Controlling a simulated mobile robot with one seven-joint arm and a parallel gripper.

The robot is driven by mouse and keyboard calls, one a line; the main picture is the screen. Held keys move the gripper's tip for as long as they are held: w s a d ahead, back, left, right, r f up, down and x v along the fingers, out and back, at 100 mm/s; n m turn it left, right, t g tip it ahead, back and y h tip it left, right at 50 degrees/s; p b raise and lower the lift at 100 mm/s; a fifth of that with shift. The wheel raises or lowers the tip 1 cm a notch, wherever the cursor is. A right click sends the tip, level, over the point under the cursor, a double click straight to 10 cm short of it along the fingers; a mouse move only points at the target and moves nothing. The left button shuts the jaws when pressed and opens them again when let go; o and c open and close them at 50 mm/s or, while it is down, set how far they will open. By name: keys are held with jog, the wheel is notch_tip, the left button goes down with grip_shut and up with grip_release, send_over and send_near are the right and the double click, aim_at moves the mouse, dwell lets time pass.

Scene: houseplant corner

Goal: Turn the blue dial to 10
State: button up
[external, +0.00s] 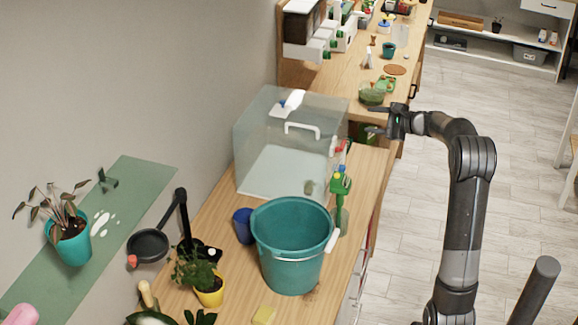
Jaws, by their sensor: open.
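A clear box (262,140) with a white handle stands on the wooden counter against the wall. On its top is a white plate with a small blue part (282,103), which may be the blue dial. It is too small here to read any numbers or its setting. My gripper (373,119) is open and appears empty, with its fingers pointing left. It is to the right of the clear box, apart from the blue part.
A teal bucket (290,248), a blue cup (243,224) and a green spray bottle (341,195) stand in front of the box. A green bowl (372,94) is on the counter behind my gripper.

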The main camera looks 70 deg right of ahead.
jog(key=s+d+f+m+h, duration=0.1)
jog(key=s+d+f+m, duration=0.1)
jog(key=d, duration=0.1)
send_near(342, 169)
jog(key=s, duration=0.3)
jog(key=shift+s+d+n, duration=0.1)
jog(key=shift+d+n, duration=0.05)
jog(key=shift+n, duration=0.25)
jog(key=shift+w+f, duration=0.1)
jog(key=shift+w, duration=0.1)
jog(key=x, duration=1)
jog(key=shift+w+d+f, duration=0.1)
jog(key=shift+w, duration=0.1)
jog(key=shift+c, duration=0.5)
jog(key=c, duration=0.9)
